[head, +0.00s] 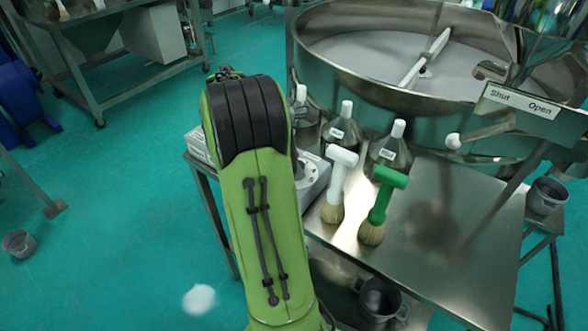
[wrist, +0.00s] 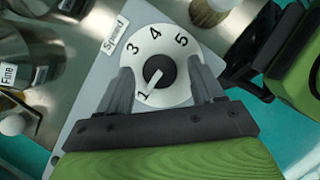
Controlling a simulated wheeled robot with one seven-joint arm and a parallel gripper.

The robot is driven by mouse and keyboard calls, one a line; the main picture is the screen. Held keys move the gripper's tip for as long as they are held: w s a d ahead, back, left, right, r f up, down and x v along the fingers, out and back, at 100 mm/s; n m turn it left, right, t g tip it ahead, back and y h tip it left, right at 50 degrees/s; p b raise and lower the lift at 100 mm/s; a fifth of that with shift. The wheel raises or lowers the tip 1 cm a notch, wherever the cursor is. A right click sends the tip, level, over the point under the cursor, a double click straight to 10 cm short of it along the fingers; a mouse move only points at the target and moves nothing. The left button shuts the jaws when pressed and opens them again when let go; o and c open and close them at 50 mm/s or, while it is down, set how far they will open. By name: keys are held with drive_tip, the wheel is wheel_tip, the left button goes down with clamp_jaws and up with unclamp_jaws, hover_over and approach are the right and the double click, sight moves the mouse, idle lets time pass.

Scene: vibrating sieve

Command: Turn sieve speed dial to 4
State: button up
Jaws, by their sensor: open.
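The speed dial (wrist: 160,72) is a black knob on a white disc, on a grey box (wrist: 100,75) labelled "Speed". Its white pointer line slants down-left toward the 1. The numbers 1, 3, 4 and 5 show around it; the 2 is hidden, apparently behind the left finger. My gripper (wrist: 161,67) is open, with one finger on each side of the knob, over the disc. I cannot tell whether the fingers touch the knob. In the head view, the box (head: 314,182) shows partly behind my green arm, and my gripper is hidden.
A white-handled brush (head: 338,170) and a green-handled brush (head: 382,195) stand beside the box on the steel table (head: 455,235). Several capped metal flasks (head: 390,150) stand behind. The large sieve pan (head: 350,60) is at the back. The table's right part is clear.

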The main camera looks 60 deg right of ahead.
drive_tip(key=shift+f, duration=0.3)
drive_tip(key=shift+r, duration=0.1)
drive_tip(key=c, duration=1.1)
drive_tip(key=shift+o, duration=0.2)
